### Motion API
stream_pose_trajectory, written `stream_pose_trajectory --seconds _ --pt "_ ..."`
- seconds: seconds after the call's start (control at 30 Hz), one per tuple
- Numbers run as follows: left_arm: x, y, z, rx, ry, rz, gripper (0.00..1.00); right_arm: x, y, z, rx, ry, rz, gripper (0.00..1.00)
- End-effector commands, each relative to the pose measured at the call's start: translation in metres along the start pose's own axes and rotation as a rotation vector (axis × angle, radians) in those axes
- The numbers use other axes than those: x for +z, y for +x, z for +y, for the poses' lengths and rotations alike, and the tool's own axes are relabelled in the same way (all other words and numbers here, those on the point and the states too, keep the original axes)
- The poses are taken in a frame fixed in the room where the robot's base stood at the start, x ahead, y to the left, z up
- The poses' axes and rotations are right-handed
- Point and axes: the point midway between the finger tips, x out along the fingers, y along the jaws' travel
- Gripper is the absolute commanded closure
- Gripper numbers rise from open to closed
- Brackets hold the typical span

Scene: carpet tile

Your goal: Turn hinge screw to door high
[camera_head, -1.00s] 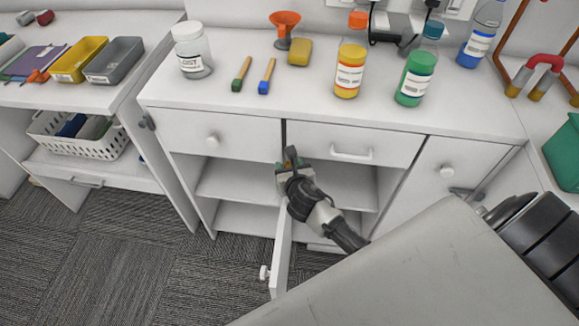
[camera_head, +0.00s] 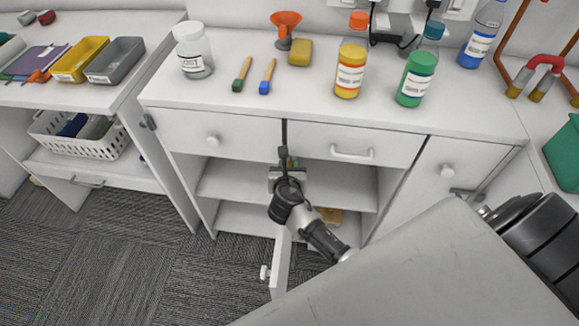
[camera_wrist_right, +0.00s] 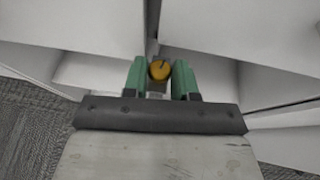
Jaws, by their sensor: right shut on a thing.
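My right gripper (camera_head: 285,172) is at the upper front of the open middle cabinet, near the top of the open door (camera_head: 281,265). In the head view the gripper hides the screw. The door stands swung out from the cabinet, seen nearly edge-on, with a white knob (camera_head: 265,272). My left gripper is not in view.
The white counter (camera_head: 225,107) above carries a jar (camera_head: 193,52), two brushes, a yellow sponge (camera_head: 300,52) and several bottles. Drawers (camera_head: 355,146) sit just above the opening. Shelves (camera_head: 232,182) lie behind the gripper. Carpet is clear at left.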

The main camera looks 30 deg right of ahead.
Motion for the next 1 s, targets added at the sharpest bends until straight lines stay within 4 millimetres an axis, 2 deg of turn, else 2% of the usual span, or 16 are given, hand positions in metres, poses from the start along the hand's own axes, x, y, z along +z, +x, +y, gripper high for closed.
stream_pose_trajectory --seconds 0.53,1.0 --pt "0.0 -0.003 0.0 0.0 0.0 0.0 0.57 0.001 0.003 0.009 -0.483 0.201 0.001 0.96" --pt "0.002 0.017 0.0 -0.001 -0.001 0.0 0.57 0.001 0.008 0.014 -0.882 0.367 0.0 0.96"
